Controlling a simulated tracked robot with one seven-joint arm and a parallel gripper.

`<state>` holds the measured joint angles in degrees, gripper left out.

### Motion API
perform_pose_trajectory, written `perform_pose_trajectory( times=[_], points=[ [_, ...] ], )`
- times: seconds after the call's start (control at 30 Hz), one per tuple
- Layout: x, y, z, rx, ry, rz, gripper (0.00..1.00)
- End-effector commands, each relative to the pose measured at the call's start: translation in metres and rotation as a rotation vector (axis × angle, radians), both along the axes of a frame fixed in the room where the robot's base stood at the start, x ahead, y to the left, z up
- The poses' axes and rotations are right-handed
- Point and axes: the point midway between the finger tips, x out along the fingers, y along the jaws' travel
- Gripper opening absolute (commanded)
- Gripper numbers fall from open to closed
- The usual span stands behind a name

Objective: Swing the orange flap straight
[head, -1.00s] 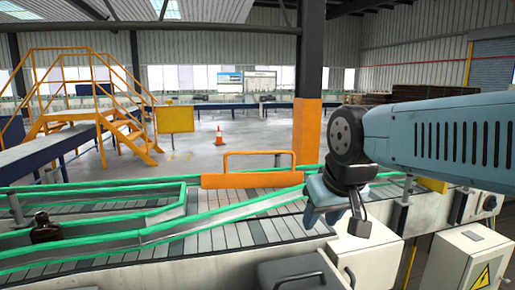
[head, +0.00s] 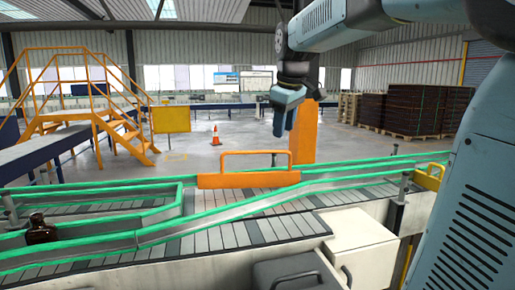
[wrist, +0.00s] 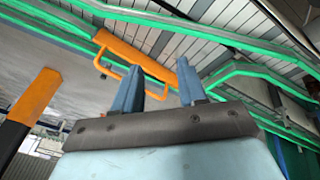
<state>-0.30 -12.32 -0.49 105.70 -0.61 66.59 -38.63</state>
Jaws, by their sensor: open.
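The orange flap (head: 249,180) stands at the conveyor's middle, with an orange loop handle (head: 255,152) rising from its top edge. In the wrist view the flap (wrist: 130,54) lies beyond my fingers, with its handle (wrist: 106,66) to their left. My gripper (head: 283,121) is raised above the conveyor, to the right of the handle and higher in the head view. In the wrist view my gripper (wrist: 160,84) has its two blue fingers apart with nothing between them. It does not touch the flap.
Green guide rails (head: 330,184) run along the slatted conveyor (head: 230,236). An amber bottle (head: 40,230) stands in the lane at left. An orange and dark post (head: 304,130) rises behind the conveyor. A white box (head: 358,243) is at the near side.

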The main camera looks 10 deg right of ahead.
Motion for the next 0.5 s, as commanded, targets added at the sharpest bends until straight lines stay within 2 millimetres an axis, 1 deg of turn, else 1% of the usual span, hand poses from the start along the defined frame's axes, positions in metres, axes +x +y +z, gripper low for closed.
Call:
perform_pose_trajectory(
  times=[0.03,0.27,0.5],
  points=[
    [0.017,0.0,0.004,-0.014,0.011,0.034,0.41],
    [0.083,-0.002,0.017,-0.077,0.052,0.212,0.41],
    [0.151,-0.003,0.02,-0.137,0.097,0.399,0.41]
  ],
)
